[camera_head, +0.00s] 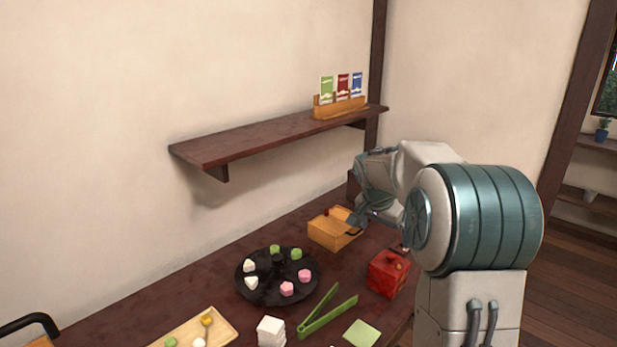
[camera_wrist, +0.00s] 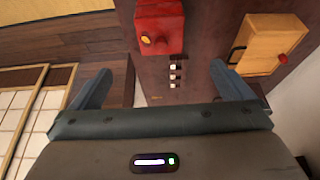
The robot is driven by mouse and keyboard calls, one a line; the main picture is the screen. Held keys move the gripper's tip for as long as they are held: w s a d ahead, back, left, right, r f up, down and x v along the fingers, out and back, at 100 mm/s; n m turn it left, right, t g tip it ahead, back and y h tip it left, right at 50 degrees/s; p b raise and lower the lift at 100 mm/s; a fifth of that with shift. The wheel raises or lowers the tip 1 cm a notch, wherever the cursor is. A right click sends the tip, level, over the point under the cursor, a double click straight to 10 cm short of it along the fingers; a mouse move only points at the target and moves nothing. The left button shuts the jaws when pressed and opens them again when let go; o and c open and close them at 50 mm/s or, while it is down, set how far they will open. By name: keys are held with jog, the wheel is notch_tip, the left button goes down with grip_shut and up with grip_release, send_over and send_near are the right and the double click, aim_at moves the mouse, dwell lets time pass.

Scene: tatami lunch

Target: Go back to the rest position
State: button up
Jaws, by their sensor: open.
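My gripper (camera_wrist: 160,88) is open and empty in the wrist view, its two fingers spread apart. It hangs above the far right end of the dark table (camera_head: 222,281). A red box (camera_head: 388,273) with a knob on top stands on the table below my arm, and it also shows in the wrist view (camera_wrist: 160,25). A wooden box (camera_head: 333,232) with a dark handle stands behind it near the wall, and it shows at the right of the wrist view (camera_wrist: 265,48). In the head view my arm partly hides the gripper's fingers.
A black round tray (camera_head: 262,299) holds several white, green and pink sweets. Green tongs (camera_head: 328,314), a green square (camera_head: 362,333), a white stack (camera_head: 271,331) and a wooden board (camera_head: 222,322) lie in front. A wall shelf (camera_head: 250,142) carries a card holder (camera_head: 340,108).

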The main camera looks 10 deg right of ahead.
jog(key=s+a+r+n+y+p, duration=0.1)
jog(key=s+a+n+p, duration=0.1)
jog(key=s, duration=0.8)
jog(key=s+a+r+n+y+p, duration=0.1)
jog(key=s+a+r+n+p, duration=0.1)
jog(key=s+a, duration=0.5)
jog(key=s+a+r+n+y+p, duration=0.1)
jog(key=s+a+n, duration=0.4)
jog(key=s, duration=0.8)
jog(key=shift+s+r+n+p, duration=0.2)
jog(key=shift+r+n+p, duration=0.4)
jog(key=shift+p, duration=0.55)
jog(key=shift+r, duration=0.1)
